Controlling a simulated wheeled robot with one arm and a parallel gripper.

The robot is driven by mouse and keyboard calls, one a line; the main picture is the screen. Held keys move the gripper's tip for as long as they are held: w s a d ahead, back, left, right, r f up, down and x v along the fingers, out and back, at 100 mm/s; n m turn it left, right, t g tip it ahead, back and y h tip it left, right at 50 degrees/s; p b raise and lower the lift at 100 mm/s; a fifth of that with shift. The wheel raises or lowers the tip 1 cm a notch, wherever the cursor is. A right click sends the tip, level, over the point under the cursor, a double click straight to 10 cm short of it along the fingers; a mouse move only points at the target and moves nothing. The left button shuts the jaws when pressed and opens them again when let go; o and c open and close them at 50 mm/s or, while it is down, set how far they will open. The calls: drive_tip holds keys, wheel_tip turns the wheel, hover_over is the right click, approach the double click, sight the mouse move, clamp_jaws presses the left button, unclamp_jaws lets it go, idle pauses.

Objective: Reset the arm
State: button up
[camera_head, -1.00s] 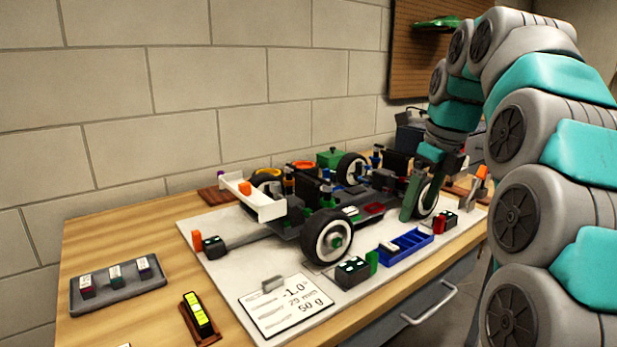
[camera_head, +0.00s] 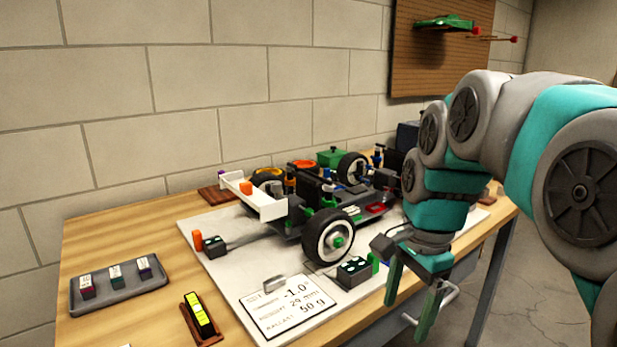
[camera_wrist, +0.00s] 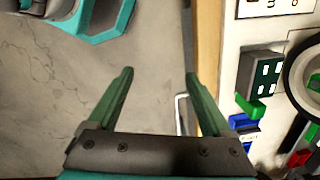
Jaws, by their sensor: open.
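My gripper (camera_head: 412,308) has two green fingers. They are apart with nothing between them, pointing down in front of the workbench's front edge, beside the drawer handle. In the wrist view my gripper (camera_wrist: 158,75) also shows open, with floor and the bench edge beyond its tips. My arm bends in from the right and hides the front right part of the bench. The RC racecar (camera_head: 330,215) stands on a pale board (camera_head: 225,265) on the wooden bench. It has a white rear wing (camera_head: 255,200) and is apart from my gripper.
A grey tray (camera_head: 118,290) with small labelled blocks and a yellow level (camera_head: 198,315) lie at the left. A card (camera_head: 290,305) reads -1.0°, 29 mm, 50 g. A dark block with white squares (camera_wrist: 262,72) sits near the bench edge. Open floor (camera_head: 545,270) lies at the right.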

drive_tip(key=s+f+n+g, duration=0.1)
drive_tip(key=s+f+n, duration=1.2)
drive_tip(key=s, duration=0.7)
wheel_tip(320, 180, down, 2)
drive_tip(key=shift+g+h, duration=0.4)
